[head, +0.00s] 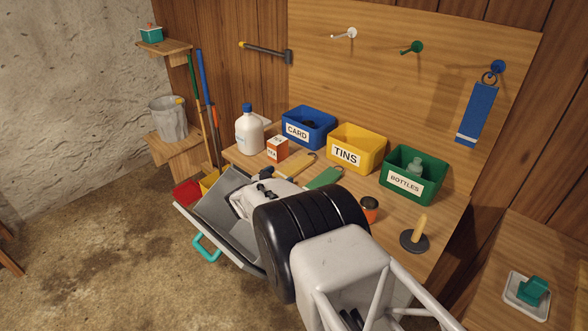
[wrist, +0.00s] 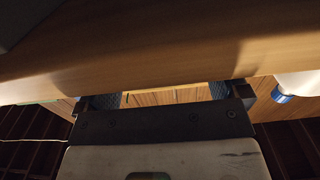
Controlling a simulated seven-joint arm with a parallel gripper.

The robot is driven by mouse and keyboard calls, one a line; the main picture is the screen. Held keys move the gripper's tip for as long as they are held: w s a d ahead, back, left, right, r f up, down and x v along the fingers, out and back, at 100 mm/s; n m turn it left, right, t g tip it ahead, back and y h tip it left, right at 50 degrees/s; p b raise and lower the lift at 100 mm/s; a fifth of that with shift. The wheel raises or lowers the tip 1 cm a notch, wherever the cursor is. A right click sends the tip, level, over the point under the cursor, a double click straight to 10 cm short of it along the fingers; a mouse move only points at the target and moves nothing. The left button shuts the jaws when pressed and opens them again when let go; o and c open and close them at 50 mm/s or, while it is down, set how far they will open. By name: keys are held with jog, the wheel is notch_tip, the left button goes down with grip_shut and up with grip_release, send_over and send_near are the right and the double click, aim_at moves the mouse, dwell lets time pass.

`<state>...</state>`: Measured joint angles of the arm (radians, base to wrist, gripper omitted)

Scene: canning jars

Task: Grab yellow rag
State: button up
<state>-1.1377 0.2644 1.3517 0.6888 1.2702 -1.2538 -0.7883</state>
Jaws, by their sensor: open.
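No cloth shows clearly as a yellow rag. A small yellow patch (head: 179,101) sits at the rim of the grey bucket (head: 168,122) at the left in the head view; it may be a rag, but it is too small to tell. Another yellow piece (head: 209,181) shows low beside the bench, partly hidden by the grey drawer. My gripper (wrist: 163,98) is open and empty in the wrist view, close to a wooden surface (wrist: 150,62).
The grey drawer (head: 215,205) with a teal handle (head: 206,249) is pulled out below my arm. The bench holds a white bottle (head: 249,132), an orange-and-white box (head: 277,150), and blue (head: 309,141), yellow (head: 352,164) and green (head: 407,193) bins. Floor at left is mostly clear.

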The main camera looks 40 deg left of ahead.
dwell(0.3)
jog(key=c, duration=1)
jog(key=shift+r, duration=1.7)
jog(key=s+d+r, duration=0.1)
jog(key=s+d, duration=0.8)
jog(key=d, duration=0.4)
jog(key=shift+r, duration=0.3)
